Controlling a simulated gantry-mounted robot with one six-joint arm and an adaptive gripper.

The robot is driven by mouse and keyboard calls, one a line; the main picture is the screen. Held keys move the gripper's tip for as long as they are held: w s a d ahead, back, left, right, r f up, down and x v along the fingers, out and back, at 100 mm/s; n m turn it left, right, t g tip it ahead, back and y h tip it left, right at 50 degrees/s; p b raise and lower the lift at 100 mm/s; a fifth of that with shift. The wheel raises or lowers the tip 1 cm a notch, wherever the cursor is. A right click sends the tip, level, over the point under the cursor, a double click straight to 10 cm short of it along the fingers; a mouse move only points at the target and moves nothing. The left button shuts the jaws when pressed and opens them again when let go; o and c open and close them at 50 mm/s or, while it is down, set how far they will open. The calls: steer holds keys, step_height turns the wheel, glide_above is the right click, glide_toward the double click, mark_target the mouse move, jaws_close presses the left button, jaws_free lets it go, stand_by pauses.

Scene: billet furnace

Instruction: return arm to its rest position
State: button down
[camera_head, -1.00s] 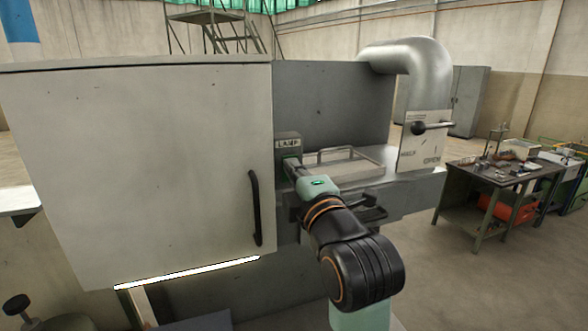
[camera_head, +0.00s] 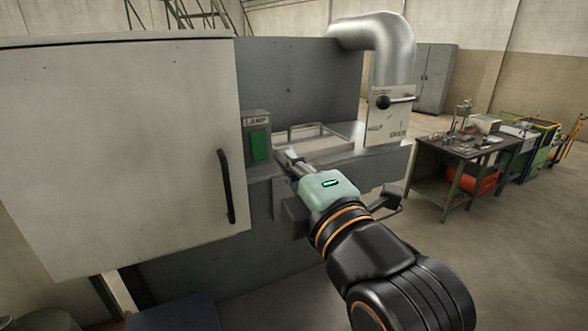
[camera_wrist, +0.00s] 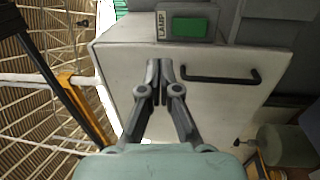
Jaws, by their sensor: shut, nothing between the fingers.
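My arm reaches in from the lower right in the head view, and my gripper (camera_head: 287,157) is in front of the furnace bench, near the lamp switch. In the wrist view my gripper (camera_wrist: 160,68) has its two fingers together, with nothing between them. The lamp box with its green switch (camera_head: 260,146) is just left of my gripper; it also shows at the top of the wrist view (camera_wrist: 190,27). The big pale furnace door (camera_head: 110,150) with a black handle (camera_head: 227,187) stands left of the arm. My arm hides part of the bench front.
A metal tray with a handle (camera_head: 313,143) sits on the bench. A damper plate with a black lever (camera_head: 390,101) is under the bent duct (camera_head: 385,45). A work table (camera_head: 460,150) with tools stands right. The floor (camera_head: 480,260) right of the arm is clear.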

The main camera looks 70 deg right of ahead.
steer(key=shift+s+a+r, duration=0.1)
steer(key=shift+s+a, duration=0.45)
steer(key=shift+a, duration=0.05)
steer(key=w+a+f+m+t+y+p, duration=0.1)
steer(key=w+a+f+m+y+p, duration=0.25)
steer(key=w+a+f+y, duration=0.8)
steer(key=a+f+m+g+y+p, duration=0.1)
steer(key=a+f+m, duration=0.1)
steer(key=a+f, duration=0.6)
steer(key=a+f+m+y, duration=0.1)
steer(key=a+f+m, duration=0.2)
steer(key=a+f, duration=0.5)
steer(key=a, duration=0.8)
steer(key=shift+w+a+f+g+p, duration=0.15)
steer(key=shift+w+a+g+p, duration=0.15)
steer(key=shift+a+g+p, duration=0.1)
steer(key=shift+m+y, duration=0.25)
